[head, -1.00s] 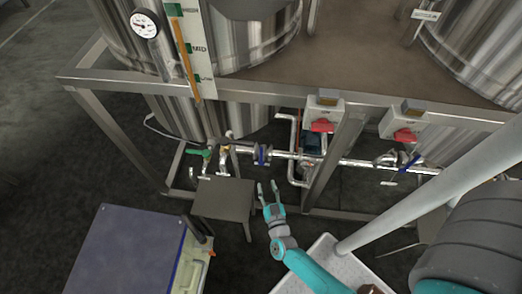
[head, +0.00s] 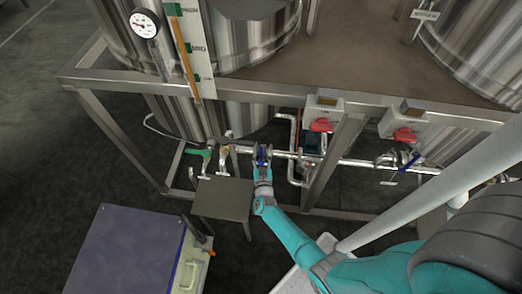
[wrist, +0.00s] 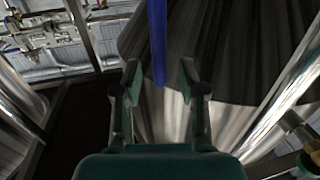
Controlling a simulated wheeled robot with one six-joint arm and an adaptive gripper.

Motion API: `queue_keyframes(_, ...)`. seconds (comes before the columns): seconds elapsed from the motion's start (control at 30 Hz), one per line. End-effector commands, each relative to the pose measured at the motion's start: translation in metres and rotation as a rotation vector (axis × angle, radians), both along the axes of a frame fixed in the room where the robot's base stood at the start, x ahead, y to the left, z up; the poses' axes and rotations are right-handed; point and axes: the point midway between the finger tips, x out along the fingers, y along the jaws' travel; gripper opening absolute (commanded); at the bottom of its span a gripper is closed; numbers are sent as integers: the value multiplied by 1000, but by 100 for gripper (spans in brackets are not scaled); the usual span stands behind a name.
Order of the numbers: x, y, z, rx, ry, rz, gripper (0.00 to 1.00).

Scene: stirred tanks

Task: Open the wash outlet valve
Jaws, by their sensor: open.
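A valve with a blue handle (head: 262,155) sits on the steel pipe under the tank frame in the head view. My gripper (head: 262,166) is right at this valve and partly covers it. In the wrist view, the blue handle (wrist: 157,42) hangs from the top as an upright bar and reaches between the fingertips of my gripper (wrist: 159,80). The fingers are open, with a gap on each side of the bar. A valve with a green handle (head: 199,153) is farther left on the pipework. No label naming the wash outlet valve is readable.
A small grey stand (head: 224,197) is just left of my gripper. A blue-topped cabinet (head: 125,250) stands at the lower left. A steel frame leg (head: 333,165) rises at the right. Two red switches hang on the frame, and another blue-handled valve (head: 405,160) is farther right.

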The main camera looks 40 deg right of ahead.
Motion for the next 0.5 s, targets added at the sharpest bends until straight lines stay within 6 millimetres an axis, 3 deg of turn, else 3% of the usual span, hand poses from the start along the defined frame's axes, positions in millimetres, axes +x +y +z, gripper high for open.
queue_keyframes(0.2,16,-14,0,1,1,0,41)
queue_keyframes(0.5,19,-17,-1,2,1,0,41)
